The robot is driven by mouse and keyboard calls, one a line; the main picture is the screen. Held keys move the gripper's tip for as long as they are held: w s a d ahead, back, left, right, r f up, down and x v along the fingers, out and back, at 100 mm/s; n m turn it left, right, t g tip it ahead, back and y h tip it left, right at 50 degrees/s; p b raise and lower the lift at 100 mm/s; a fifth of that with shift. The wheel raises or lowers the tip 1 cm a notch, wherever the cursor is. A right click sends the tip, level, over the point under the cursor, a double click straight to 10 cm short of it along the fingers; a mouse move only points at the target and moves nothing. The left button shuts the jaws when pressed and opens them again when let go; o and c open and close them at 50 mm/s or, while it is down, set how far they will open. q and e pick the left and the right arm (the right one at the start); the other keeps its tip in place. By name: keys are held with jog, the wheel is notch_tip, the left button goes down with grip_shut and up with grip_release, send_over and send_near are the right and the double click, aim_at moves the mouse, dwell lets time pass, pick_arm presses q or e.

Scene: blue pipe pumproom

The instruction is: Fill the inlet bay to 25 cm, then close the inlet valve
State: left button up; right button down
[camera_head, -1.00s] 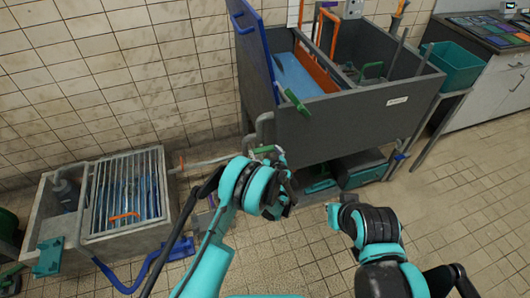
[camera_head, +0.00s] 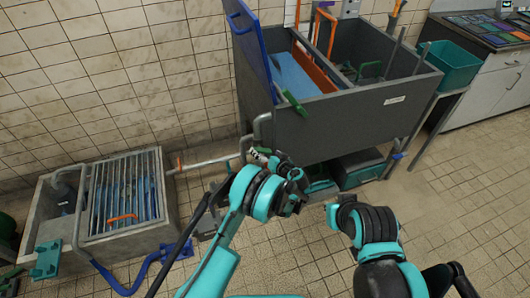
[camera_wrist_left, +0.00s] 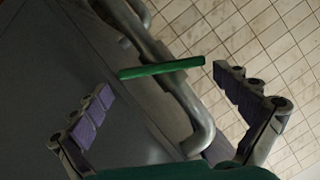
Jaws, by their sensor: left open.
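The grey tank (camera_head: 350,122) stands at the upper middle in the head view. Its left bay shows a blue surface (camera_head: 292,72); I cannot read a depth. In the left wrist view a green lever handle (camera_wrist_left: 160,68) lies across a grey pipe (camera_wrist_left: 187,105) that bends at the tank. My left gripper (camera_head: 268,158) is at the tank's lower left corner. In its wrist view the open fingers (camera_wrist_left: 168,105) stand on either side of the green handle, apart from it. In the head view the gripper hides this handle. My right arm's end (camera_head: 338,212) shows at lower right; its fingers cannot be made out.
A blue panel (camera_head: 252,45) stands upright at the tank's left, with another green handle (camera_head: 295,103) at its rim. An orange gate (camera_head: 314,66) divides the bays. A grated basin (camera_head: 105,238) stands at left. A teal bin (camera_head: 450,65) sits at right. The right floor is clear.

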pick_arm(q)
jog(key=v, duration=1.2)
